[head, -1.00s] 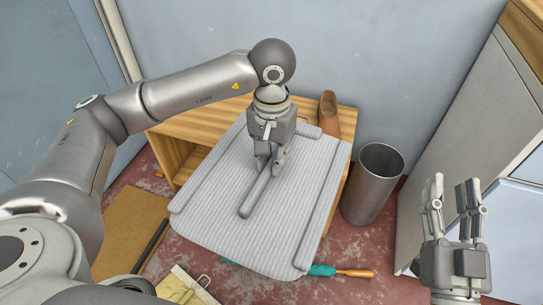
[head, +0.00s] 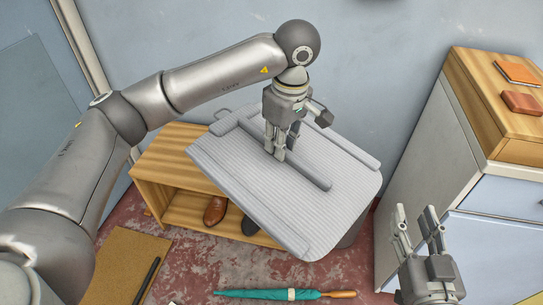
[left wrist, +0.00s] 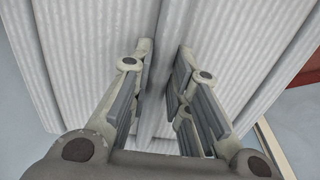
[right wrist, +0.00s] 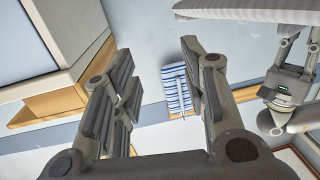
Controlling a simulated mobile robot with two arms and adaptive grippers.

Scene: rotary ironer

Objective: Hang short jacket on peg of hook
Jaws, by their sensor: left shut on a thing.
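The short jacket (head: 320,150) is a flat, light grey, ribbed garment with raised strips. It hangs in the air, tilted, above the wooden bench in the head view. My left gripper (head: 275,155) is shut on the raised strip along its middle. The jacket's ribbed cloth (left wrist: 230,50) fills most of the left wrist view. A small loop (head: 222,113) shows at its far left edge. My right gripper (head: 418,220) is open and empty, apart from the jacket. The jacket's edge (right wrist: 245,9) shows in the right wrist view. I cannot make out the peg.
A wooden bench (head: 160,165) with shoes stands below the jacket. A metal bin (head: 353,237) is mostly hidden behind it. A grey cabinet (head: 432,135) stands at right. A teal umbrella (head: 262,294) lies on the floor. A blue-striped item (right wrist: 176,88) shows by a wooden strip (right wrist: 248,94).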

